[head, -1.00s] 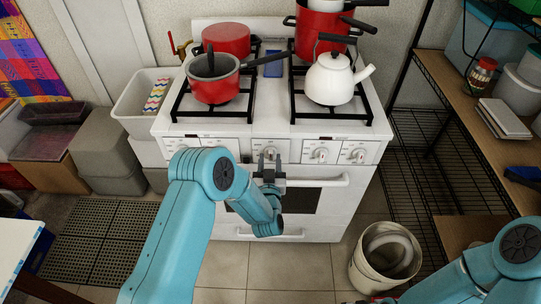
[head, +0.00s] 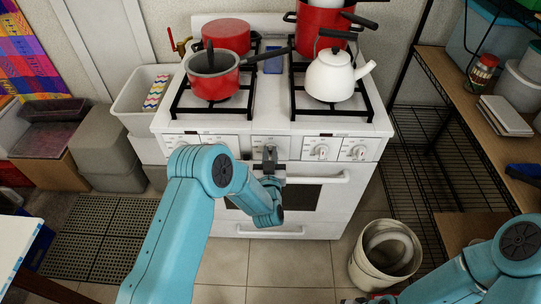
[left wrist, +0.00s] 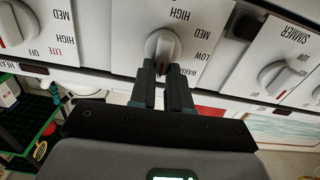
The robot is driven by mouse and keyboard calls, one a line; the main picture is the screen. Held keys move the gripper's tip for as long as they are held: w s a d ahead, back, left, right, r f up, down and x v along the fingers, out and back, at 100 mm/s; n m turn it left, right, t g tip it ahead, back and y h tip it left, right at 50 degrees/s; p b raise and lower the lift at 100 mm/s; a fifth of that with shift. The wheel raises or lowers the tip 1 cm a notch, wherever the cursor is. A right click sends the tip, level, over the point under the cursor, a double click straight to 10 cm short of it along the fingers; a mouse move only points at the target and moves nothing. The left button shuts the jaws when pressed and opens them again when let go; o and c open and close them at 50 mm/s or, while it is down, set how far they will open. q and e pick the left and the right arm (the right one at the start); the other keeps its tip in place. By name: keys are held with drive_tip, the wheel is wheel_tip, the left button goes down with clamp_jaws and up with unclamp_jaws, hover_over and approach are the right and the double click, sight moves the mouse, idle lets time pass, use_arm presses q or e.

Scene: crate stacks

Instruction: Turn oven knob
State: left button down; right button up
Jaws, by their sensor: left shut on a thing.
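The white oven (head: 318,200) stands ahead with a row of white knobs along its front panel. My left gripper (head: 270,153) reaches the middle knob and hides most of it in the head view. In the left wrist view the knob (left wrist: 162,43) is white with a red mark, on a panel lettered HIGH, MED, LOW and WARM. The dark fingers of my left gripper (left wrist: 164,78) are shut on this knob's raised grip. My right arm shows at the lower right of the head view, but its gripper cannot be made out.
A red saucepan (head: 213,83) and a white kettle (head: 328,80) stand on the burners. The oven handle (head: 320,179) runs just below the knobs. A bin (head: 361,270) stands on the floor at right, beside a wire shelf (head: 473,130).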

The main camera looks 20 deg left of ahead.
use_arm(q)
drive_tip(key=f+n+b, duration=0.1)
drive_tip(key=n+b, duration=0.7)
drive_tip(key=b, duration=0.5)
drive_tip(key=a+f+n+b, duration=0.1)
drive_tip(key=n+b, duration=0.7)
drive_tip(key=b, duration=0.6)
drive_tip(key=f+n+b, duration=0.1)
drive_tip(key=n+b, duration=0.6)
drive_tip(key=b, duration=0.6)
drive_tip(key=shift+s+a+f+n, duration=0.2)
drive_tip(key=shift+s+n, duration=0.05)
drive_tip(key=shift+n, duration=0.15)
drive_tip(key=shift+r+n+b, duration=0.1)
drive_tip(key=shift+n+b, duration=0.8)
drive_tip(key=shift+b, duration=0.3)
use_arm(e)
drive_tip(key=w+d+f+t, duration=0.1)
drive_tip(key=w+f, duration=0.1)
drive_tip(key=f, duration=1.9)
drive_tip(key=w+f, duration=0.2)
drive_tip(key=f, duration=1.9)
drive_tip(key=shift+d+m+t, duration=0.3)
drive_tip(key=shift+d+t, duration=0.1)
drive_tip(key=shift+w+f, duration=0.1)
drive_tip(key=shift+w, duration=0.05)
use_arm(q)
drive_tip(key=c, duration=1.1)
unclamp_jaws()
drive_tip(key=shift+r, duration=0.1)
